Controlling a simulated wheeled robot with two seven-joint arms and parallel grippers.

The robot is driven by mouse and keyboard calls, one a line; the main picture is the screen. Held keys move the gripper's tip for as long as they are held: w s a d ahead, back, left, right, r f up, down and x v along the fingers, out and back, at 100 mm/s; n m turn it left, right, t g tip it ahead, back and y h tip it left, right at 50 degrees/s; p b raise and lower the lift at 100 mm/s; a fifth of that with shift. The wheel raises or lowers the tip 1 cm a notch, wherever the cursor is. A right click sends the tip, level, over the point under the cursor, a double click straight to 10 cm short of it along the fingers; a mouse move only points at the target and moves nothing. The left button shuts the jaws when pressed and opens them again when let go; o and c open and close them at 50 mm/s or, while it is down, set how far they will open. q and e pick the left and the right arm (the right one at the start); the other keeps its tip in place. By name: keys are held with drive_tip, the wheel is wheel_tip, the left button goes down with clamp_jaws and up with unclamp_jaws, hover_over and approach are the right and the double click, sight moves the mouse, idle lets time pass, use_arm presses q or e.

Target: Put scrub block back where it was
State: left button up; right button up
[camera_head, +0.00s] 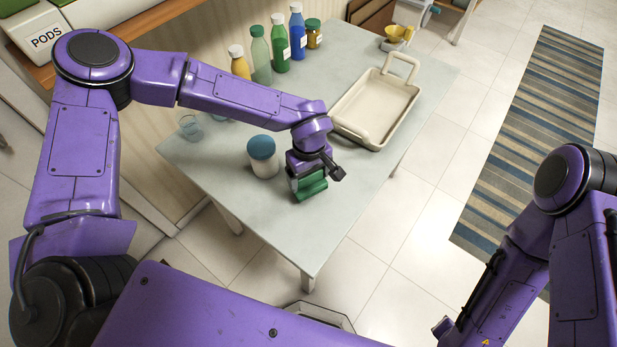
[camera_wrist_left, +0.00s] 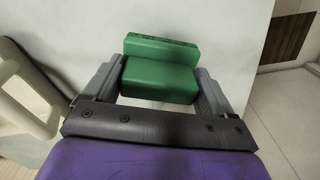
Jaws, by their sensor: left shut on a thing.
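The green scrub block (camera_head: 311,188) is between the fingers of my left gripper (camera_head: 309,174), over the front part of the grey table (camera_head: 330,232). In the left wrist view, the block (camera_wrist_left: 160,72) sits between both fingers of the left gripper (camera_wrist_left: 161,80), which is shut on it. I cannot tell whether the block touches the tabletop or hangs just above it. My right arm shows at the lower right of the head view, but its gripper is not in view.
A white jar with a blue lid (camera_head: 262,156) stands close left of the block. A cream tray (camera_head: 377,106) lies behind and to the right. Several bottles (camera_head: 279,45) line the back edge, and a small glass (camera_head: 190,127) stands at the left. The table's front corner is clear.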

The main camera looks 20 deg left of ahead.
sight(308, 183)
use_arm(q)
drive_tip(key=f, duration=0.2)
drive_tip(key=shift+s+a+f, duration=0.2)
drive_tip(key=shift+f, duration=0.15)
drive_tip(key=shift+w+f, duration=0.2)
drive_tip(key=shift+f, duration=0.05)
drive_tip(key=shift+f, duration=0.1)
drive_tip(key=o, duration=0.8)
drive_tip(key=shift+s, duration=0.1)
wheel_tip(308, 183, up, 12)
drive_tip(key=shift+r+b, duration=0.15)
drive_tip(key=shift+b, duration=0.45)
